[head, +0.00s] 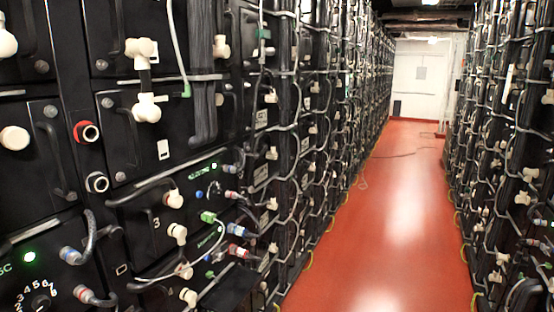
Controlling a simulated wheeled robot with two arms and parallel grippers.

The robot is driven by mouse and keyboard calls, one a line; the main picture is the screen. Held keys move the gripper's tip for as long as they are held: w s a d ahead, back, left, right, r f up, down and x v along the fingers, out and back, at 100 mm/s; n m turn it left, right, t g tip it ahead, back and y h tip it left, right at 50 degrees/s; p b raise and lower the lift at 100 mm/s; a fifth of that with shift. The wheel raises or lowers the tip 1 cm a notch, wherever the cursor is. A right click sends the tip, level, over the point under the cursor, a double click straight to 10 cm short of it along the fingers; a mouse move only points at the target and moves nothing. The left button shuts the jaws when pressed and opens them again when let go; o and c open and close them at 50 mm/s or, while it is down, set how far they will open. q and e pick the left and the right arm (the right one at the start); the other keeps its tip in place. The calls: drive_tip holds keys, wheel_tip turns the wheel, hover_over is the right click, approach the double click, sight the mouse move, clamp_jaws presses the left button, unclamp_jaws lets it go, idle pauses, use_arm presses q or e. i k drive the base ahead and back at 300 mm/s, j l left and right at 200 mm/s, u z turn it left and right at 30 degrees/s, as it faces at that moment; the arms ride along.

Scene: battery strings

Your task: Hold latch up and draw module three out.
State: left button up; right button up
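A black module marked "3" (156,223) sits in the rack on the left, low in the picture. A dark handle (141,190) runs along its upper left. A cream elbow connector (173,199) and another cream connector (178,232) are on its front, with grey cables around them. Small green, blue and red-and-white plugs are just to its right. I cannot tell which part is the latch. Neither of my grippers is in view.
More black modules (120,130) with handles and cream connectors fill the left rack. A right rack (505,150) with loose cables faces it. The red aisle floor (385,225) between them is mostly clear, with a thin cable (400,154) farther back. A white wall (420,80) closes the far end.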

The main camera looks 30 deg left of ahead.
sight(161, 219)
drive_tip(key=i+l+u, duration=0.1)
drive_tip(key=i+u, duration=0.15)
drive_tip(key=i, duration=0.25)
drive_tip(key=i+l+u, duration=0.25)
drive_tip(key=i, duration=0.3)
drive_tip(key=j, duration=0.1)
